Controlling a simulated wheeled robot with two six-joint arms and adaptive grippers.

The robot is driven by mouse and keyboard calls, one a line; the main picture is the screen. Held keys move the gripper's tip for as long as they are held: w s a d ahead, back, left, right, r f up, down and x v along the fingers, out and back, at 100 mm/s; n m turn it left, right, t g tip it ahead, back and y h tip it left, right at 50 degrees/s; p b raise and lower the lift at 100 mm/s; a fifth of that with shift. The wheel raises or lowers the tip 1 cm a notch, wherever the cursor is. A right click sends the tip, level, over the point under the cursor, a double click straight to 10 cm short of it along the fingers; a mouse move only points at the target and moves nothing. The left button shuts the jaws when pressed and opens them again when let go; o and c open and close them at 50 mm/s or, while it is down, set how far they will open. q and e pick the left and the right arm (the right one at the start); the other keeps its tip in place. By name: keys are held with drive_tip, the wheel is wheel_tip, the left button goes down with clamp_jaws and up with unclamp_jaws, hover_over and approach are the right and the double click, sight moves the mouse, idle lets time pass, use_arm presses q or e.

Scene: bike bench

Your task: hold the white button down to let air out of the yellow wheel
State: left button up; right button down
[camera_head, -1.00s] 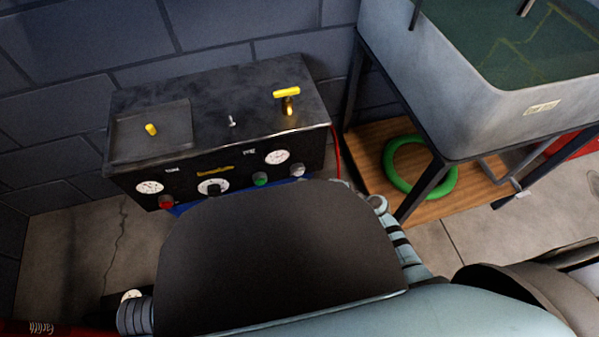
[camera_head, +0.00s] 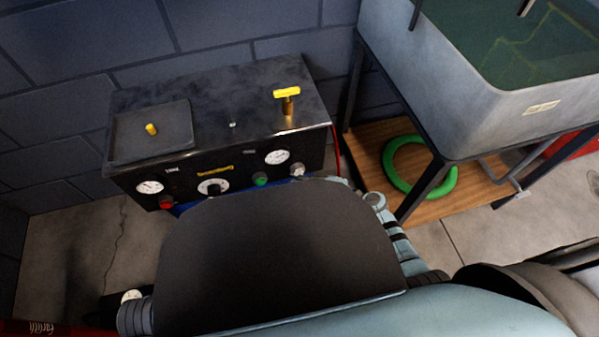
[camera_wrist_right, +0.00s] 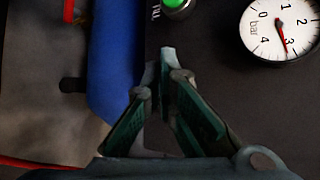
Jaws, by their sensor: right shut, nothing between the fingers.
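The white button (camera_head: 297,170) is on the front of the black box (camera_head: 225,187), right of the green button (camera_head: 260,180). My right arm covers the box's lower front edge, and the gripper's fingers are mostly hidden in the head view. In the right wrist view my right gripper (camera_wrist_right: 167,62) is shut and empty, its tips over the black panel near the green button (camera_wrist_right: 176,4). The white button cannot be made out there; whether the tips touch it I cannot tell. No yellow wheel shows. My left gripper is not in view.
A white gauge (camera_wrist_right: 280,28) is beside the fingers, its needle near 3. A blue part (camera_wrist_right: 113,60) lies past the panel edge. A yellow T-handle (camera_head: 287,93) stands on the box. A water tank (camera_head: 400,62) and green ring (camera_head: 389,165) are at right.

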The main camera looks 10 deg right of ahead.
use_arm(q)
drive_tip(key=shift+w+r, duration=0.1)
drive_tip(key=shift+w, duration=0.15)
use_arm(e)
drive_tip(key=shift+w, duration=0.4)
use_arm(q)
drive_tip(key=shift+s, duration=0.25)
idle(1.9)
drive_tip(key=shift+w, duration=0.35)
use_arm(e)
drive_tip(key=shift+s, duration=0.8)
use_arm(q)
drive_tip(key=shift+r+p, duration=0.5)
drive_tip(key=shift+p, duration=0.25)
use_arm(e)
drive_tip(key=s, duration=0.5)
drive_tip(key=shift+d, duration=0.2)
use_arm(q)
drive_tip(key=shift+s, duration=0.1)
use_arm(e)
drive_tip(key=shift+f, duration=0.1)
